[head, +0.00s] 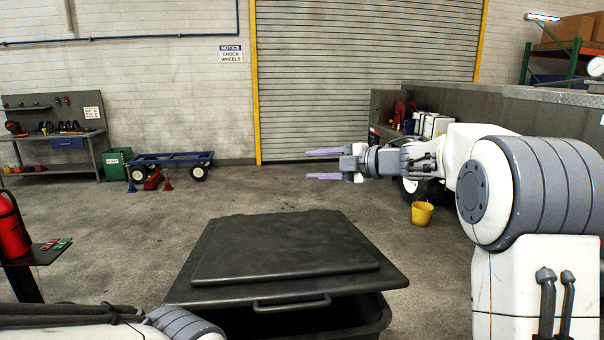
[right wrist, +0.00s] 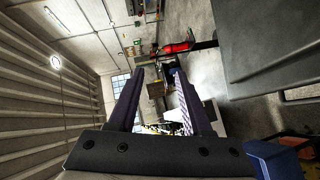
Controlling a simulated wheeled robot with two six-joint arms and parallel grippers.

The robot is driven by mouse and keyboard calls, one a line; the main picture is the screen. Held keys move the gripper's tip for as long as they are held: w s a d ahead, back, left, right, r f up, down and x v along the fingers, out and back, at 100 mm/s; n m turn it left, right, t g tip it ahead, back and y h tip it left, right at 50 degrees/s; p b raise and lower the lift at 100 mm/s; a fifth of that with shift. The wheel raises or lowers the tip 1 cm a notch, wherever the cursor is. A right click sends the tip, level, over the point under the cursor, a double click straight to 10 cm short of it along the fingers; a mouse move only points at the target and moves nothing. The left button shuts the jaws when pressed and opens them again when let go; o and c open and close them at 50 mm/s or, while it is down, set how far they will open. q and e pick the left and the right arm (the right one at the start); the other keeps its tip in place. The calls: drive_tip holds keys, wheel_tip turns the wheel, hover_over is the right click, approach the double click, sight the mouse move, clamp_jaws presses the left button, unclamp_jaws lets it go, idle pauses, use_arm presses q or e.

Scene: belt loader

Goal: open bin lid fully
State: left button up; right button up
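The black bin (head: 378,318) stands low in front of me in the head view. Its dark grey lid (head: 290,245) covers most of it, with a bar handle (head: 291,304) on the near edge. The near edge sits above the bin rim with a dark gap beneath, so the lid looks slightly raised. My right gripper (head: 308,165) is open and empty, above and beyond the lid's far edge. Its two spread fingers also show in the right wrist view (right wrist: 157,70). My left arm enters at bottom left; its gripper is out of sight.
A red fire extinguisher (head: 11,228) stands at far left, beside a small dark shelf. A blue cart (head: 172,158), workbench (head: 55,140) and roller door (head: 365,70) are at the back. A yellow bucket (head: 422,213) stands at right. The floor beyond the bin is clear.

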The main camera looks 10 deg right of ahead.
drive_tip(key=shift+s+d, duration=0.2)
drive_tip(key=shift+s, duration=0.1)
